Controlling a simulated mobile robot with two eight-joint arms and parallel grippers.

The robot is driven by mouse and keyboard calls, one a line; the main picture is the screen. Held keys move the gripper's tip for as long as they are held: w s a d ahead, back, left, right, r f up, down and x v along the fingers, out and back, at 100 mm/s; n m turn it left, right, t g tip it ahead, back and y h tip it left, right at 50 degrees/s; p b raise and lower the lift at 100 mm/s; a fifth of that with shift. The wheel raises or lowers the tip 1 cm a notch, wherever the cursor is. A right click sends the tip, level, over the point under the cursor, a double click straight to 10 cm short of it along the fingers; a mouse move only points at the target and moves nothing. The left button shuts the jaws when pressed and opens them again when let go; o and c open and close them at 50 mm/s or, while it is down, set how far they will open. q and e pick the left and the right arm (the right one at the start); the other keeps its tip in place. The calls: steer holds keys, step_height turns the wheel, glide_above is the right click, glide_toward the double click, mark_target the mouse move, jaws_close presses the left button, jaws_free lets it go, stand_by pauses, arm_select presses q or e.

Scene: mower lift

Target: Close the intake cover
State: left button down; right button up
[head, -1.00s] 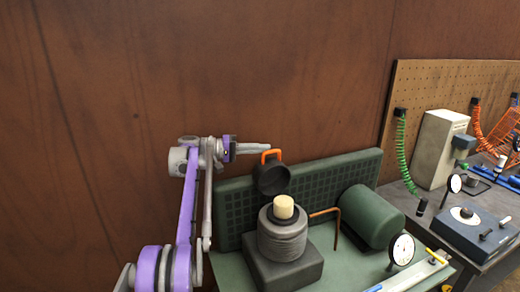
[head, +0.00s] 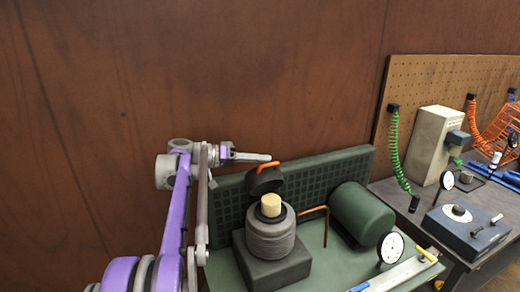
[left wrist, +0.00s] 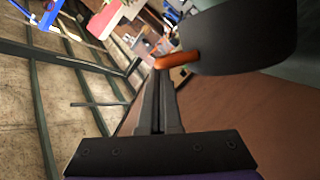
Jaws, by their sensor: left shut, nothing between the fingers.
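The intake cover (head: 264,183) is a dark round cap with an orange handle (head: 272,166). It stands tilted open above the cream-topped intake (head: 271,206) on the ribbed grey cylinder (head: 270,238). My left gripper (head: 268,157) is shut and empty, its tips at the back of the cover, close by the handle. In the left wrist view the cover (left wrist: 240,38) fills the upper right and the orange handle (left wrist: 177,61) lies right at the shut fingertips. I cannot tell whether they touch. My right gripper is not in view.
A green grille panel (head: 228,205) stands behind the intake. To its right are a bent copper rod (head: 326,218), a green drum (head: 361,214) and a dial gauge (head: 391,247). A grey workbench (head: 412,214) with tools is at the far right. The brown wall behind is bare.

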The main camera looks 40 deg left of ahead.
arm_select(q)
steer(key=shift+s+d+f+m+y, duration=0.15)
steer(key=shift+s+d+m, duration=0.1)
steer(key=shift+d, duration=0.15)
steer(key=shift+s+d+f+m+y, duration=0.1)
steer(key=shift+s+d+f+m, duration=0.1)
steer(key=shift+d+m, duration=0.15)
steer(key=shift+s+d+f+m+y, duration=0.1)
steer(key=shift+s+d+f+m, duration=0.1)
steer(key=shift+d, duration=0.25)
steer(key=s+d+f+m, duration=0.2)
steer(key=s+d+f, duration=0.2)
steer(key=d+f, duration=0.4)
steer(key=shift+s+d+f+m+y, duration=0.25)
steer(key=shift+s+f+m+y, duration=0.1)
steer(key=shift+f, duration=0.9)
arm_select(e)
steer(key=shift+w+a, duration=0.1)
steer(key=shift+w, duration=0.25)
arm_select(q)
steer(key=shift+s, duration=0.1)
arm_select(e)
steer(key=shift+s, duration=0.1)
